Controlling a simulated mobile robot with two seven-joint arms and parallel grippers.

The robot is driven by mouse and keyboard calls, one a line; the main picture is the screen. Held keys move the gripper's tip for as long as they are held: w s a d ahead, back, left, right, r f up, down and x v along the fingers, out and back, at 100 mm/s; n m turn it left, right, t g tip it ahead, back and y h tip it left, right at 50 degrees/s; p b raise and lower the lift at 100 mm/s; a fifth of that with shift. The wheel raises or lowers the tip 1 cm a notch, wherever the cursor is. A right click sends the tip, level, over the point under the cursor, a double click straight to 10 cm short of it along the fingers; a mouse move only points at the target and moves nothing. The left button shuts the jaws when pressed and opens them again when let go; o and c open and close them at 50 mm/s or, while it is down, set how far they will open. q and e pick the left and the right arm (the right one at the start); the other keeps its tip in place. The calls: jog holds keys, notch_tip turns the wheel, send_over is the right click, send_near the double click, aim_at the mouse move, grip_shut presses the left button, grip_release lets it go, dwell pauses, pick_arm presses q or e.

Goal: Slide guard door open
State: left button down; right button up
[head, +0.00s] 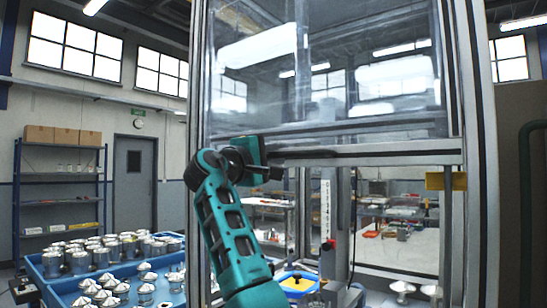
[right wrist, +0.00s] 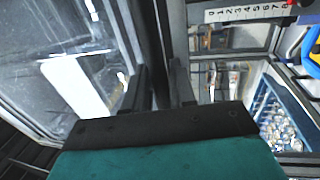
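The guard door (head: 390,80) is a clear panel in a metal frame at the front of a tall enclosure in the head view. Its lower rail crosses the enclosure, and open space shows below it. A dark handle bar (head: 305,153) runs along that rail. My right gripper (head: 274,172) is at the left part of the bar. In the right wrist view the handle bar (right wrist: 152,35) passes between my two fingers (right wrist: 163,88), which look closed on it with no clear gap. The door panel (right wrist: 75,75) also shows there at the left. My left gripper is not in view.
A vertical scale (head: 326,210) with a red pointer stands below the rail. A yellow block (head: 445,181) is on the right frame post. Blue trays (head: 60,285) of metal parts stand at the left. A shelf rack (head: 60,190) is against the back wall.

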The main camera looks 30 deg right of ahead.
jog(key=shift+o, duration=1.3)
jog(key=shift+a, duration=0.1)
jog(key=shift+s+a+f, duration=0.15)
jog(key=shift+a, duration=0.2)
jog(key=b+v, duration=0.2)
jog(key=v, duration=1)
jog(key=shift+s, duration=0.1)
